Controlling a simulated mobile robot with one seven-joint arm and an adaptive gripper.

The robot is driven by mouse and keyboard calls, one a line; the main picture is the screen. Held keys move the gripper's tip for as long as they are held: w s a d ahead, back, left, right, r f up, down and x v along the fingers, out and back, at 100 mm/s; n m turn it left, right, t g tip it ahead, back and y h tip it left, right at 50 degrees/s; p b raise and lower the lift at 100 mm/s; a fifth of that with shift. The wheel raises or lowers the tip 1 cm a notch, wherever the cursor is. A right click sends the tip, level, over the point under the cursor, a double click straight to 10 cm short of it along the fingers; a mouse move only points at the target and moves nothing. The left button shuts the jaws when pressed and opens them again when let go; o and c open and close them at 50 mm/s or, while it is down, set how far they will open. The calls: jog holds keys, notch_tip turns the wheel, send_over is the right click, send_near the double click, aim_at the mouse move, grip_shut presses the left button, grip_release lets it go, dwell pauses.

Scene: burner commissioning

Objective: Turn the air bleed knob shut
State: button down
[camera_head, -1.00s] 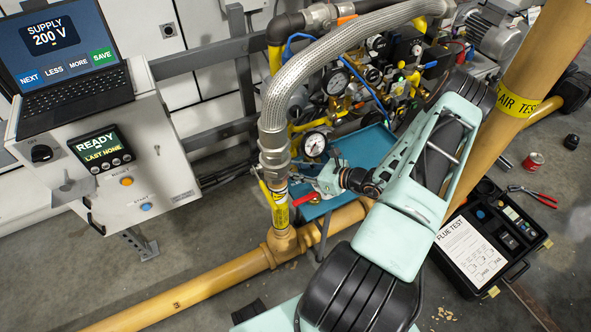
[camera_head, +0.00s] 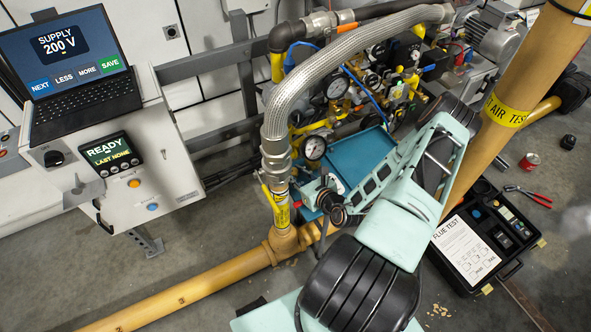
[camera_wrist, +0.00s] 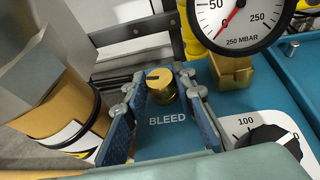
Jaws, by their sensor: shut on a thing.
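The air bleed knob (camera_wrist: 161,86) is a small brass knob with a dark slot on top, standing on a blue panel marked BLEED in the wrist view. My gripper (camera_wrist: 160,98) has one blue-padded finger on either side of it and is shut on it. The knob's lower part is partly hidden between the fingers. In the head view, my gripper is by the pipework below the round gauge, mostly hidden behind my wrist, and the knob cannot be made out.
A 250 mbar gauge (camera_wrist: 238,22) stands close behind the knob. A black dial (camera_wrist: 267,145) is at its lower right. A yellow pipe (camera_wrist: 62,118) rises on the left. In the head view, a braided hose (camera_head: 330,60) arches over the pipework. A flue test case (camera_head: 480,240) lies open on the floor.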

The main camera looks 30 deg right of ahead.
jog(key=shift+m+h, duration=0.3)
jog(key=c, duration=1.9)
grip_release()
jog(key=v, duration=1.2)
jog(key=shift+s+a, duration=0.1)
